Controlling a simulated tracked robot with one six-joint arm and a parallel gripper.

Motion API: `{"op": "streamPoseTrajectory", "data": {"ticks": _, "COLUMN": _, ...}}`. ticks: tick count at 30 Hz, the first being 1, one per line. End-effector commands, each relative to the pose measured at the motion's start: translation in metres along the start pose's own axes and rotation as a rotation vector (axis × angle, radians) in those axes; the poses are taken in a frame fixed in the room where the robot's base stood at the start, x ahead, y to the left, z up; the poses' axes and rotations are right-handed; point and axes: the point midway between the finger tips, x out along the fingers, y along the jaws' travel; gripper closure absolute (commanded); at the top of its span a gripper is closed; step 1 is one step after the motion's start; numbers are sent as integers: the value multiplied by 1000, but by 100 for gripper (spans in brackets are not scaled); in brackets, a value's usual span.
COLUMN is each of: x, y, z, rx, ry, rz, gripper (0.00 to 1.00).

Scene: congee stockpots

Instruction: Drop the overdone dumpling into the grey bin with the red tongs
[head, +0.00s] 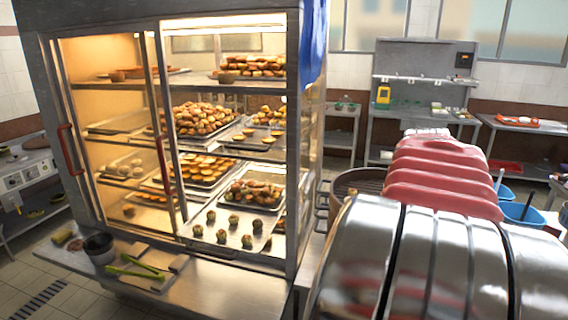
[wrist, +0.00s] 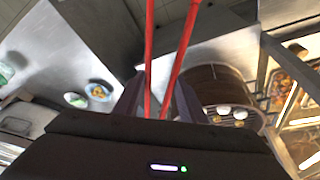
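In the wrist view my gripper (wrist: 160,90) has the red tongs (wrist: 149,55) between its fingers; their two arms reach away from it and stand apart. A round brown steamer-like vessel (wrist: 207,78) is just right of the fingers, with white pieces and browner pieces (wrist: 240,123) inside. I cannot tell which is the overdone dumpling. Part of a similar round vessel (head: 345,182) shows in the head view. A small grey container with a dark inside (head: 99,248) stands on the cabinet ledge; I cannot tell whether it is the grey bin. My gripper is out of the head view.
A glass-fronted food cabinet (head: 155,150) fills the left. Green tongs (head: 137,272) lie on its ledge (head: 235,293). A large shiny form with red ridges (head: 440,170) blocks the right front. Blue tubs (head: 520,212) and side tables (head: 520,125) stand behind.

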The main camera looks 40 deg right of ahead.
Motion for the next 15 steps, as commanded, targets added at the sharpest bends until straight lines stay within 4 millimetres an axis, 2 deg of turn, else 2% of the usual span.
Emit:
{"op": "streamPoseTrajectory", "data": {"ticks": 1, "x": -6, "y": 22, "z": -5, "rx": 71, "ry": 14, "rz": 24, "gripper": 66}}
{"op": "streamPoseTrajectory", "data": {"ticks": 3, "x": -14, "y": 49, "z": -9, "rx": 170, "ry": 29, "rz": 61, "gripper": 66}}
{"op": "streamPoseTrajectory", "data": {"ticks": 6, "x": -27, "y": 88, "z": -12, "rx": 320, "ry": 56, "rz": 123, "gripper": 66}}
{"op": "streamPoseTrajectory", "data": {"ticks": 9, "x": -38, "y": 118, "z": -12, "rx": 458, "ry": 83, "rz": 186, "gripper": 66}}
{"op": "streamPoseTrajectory", "data": {"ticks": 12, "x": -47, "y": 137, "z": -11, "rx": 574, "ry": 109, "rz": 245, "gripper": 66}}
{"op": "streamPoseTrajectory", "data": {"ticks": 15, "x": -52, "y": 146, "z": -9, "rx": 665, "ry": 134, "rz": 298, "gripper": 66}}
